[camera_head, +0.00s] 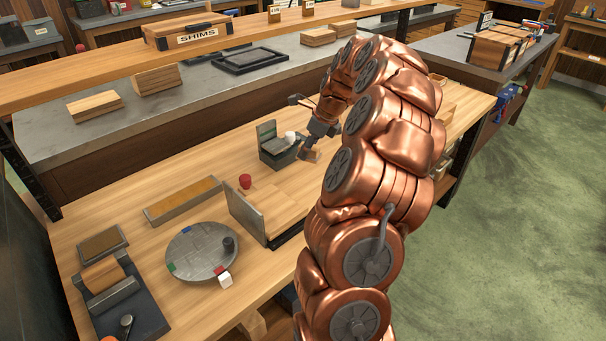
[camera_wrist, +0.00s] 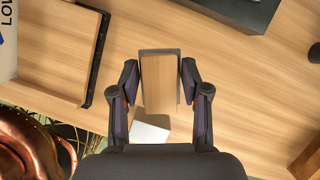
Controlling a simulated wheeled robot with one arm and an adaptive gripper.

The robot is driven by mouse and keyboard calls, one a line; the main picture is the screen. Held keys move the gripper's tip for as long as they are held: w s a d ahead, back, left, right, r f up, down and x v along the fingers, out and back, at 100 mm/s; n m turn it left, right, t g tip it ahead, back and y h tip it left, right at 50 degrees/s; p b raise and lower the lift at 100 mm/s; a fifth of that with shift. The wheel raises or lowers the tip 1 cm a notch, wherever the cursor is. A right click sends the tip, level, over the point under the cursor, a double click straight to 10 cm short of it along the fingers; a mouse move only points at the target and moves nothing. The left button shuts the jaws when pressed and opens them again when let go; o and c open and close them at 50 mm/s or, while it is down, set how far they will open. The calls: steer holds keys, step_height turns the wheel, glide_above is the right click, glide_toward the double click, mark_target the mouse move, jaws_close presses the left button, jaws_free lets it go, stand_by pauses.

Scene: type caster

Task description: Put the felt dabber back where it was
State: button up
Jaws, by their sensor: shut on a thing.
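My gripper (camera_wrist: 159,82) is shut on a small wooden-faced block with grey edges (camera_wrist: 160,94), which I take to be the felt dabber. A pale patch (camera_wrist: 150,131) shows just below it in the wrist view; I cannot tell whether it is part of the block. In the head view, my gripper (camera_head: 318,140) is at the far middle of the wooden bench, with the block at its fingers. An open grey box (camera_head: 278,154) with a raised back and a white rounded thing (camera_head: 290,137) stands just left of it. Whether the block touches the bench is unclear.
Left of my arm are an upright-plated wooden tray (camera_head: 247,214), a red knob (camera_head: 245,181), a round grey plate (camera_head: 201,252) with small coloured pieces, and a long shallow tray (camera_head: 183,200). Bare bench (camera_wrist: 235,85) lies right of my gripper in the wrist view.

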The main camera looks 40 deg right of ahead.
mark_target(318, 154)
steer(key=shift+f+p, duration=0.4)
steer(key=shift+f, duration=3.95)
steer(key=o, duration=1.1)
steer(key=shift+f, duration=0.15)
steer(key=b+v, duration=0.1)
steer(key=v, duration=1.1)
